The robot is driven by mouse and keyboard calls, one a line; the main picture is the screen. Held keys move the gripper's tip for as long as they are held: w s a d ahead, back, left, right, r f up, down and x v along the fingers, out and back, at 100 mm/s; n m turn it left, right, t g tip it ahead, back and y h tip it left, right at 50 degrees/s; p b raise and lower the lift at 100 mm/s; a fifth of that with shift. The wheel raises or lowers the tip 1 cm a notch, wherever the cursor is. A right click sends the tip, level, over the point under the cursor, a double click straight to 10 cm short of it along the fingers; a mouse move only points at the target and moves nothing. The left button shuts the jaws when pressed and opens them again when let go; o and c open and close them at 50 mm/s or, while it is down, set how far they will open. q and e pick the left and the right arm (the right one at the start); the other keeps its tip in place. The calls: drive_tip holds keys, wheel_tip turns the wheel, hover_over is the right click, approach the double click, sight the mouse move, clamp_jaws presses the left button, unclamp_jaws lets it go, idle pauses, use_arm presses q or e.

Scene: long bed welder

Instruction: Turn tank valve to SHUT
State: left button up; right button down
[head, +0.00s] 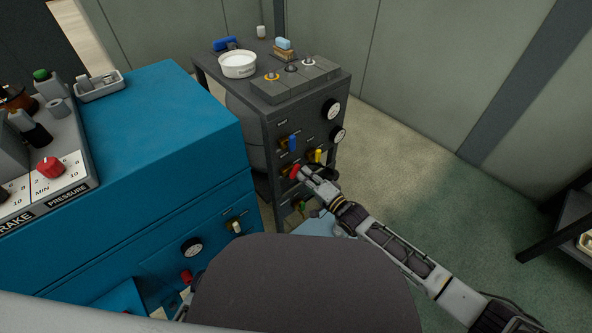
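A dark grey cart (272,140) stands behind the blue machine. Its front panel carries several valve handles: a blue one (292,143), a yellow one (318,156) and a red one (294,172). A green handle (300,207) sits lower down. The labels are too small to read, so I cannot tell which is marked as the tank valve. My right gripper (302,174) reaches in from the right with its fingertips at the red handle, partly covering it. Whether the fingers grip the handle is too small to tell. My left gripper is not in view.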

drive_tip(key=shift+f+p+v, duration=0.1)
drive_tip(key=shift+p+v, duration=0.55)
drive_tip(key=shift+v, duration=0.5)
drive_tip(key=shift+f+p+v, duration=0.15)
drive_tip(key=shift+p+v, duration=0.45)
drive_tip(key=shift+v, duration=0.6)
drive_tip(key=shift+s+f, duration=0.1)
drive_tip(key=shift+s, duration=0.15)
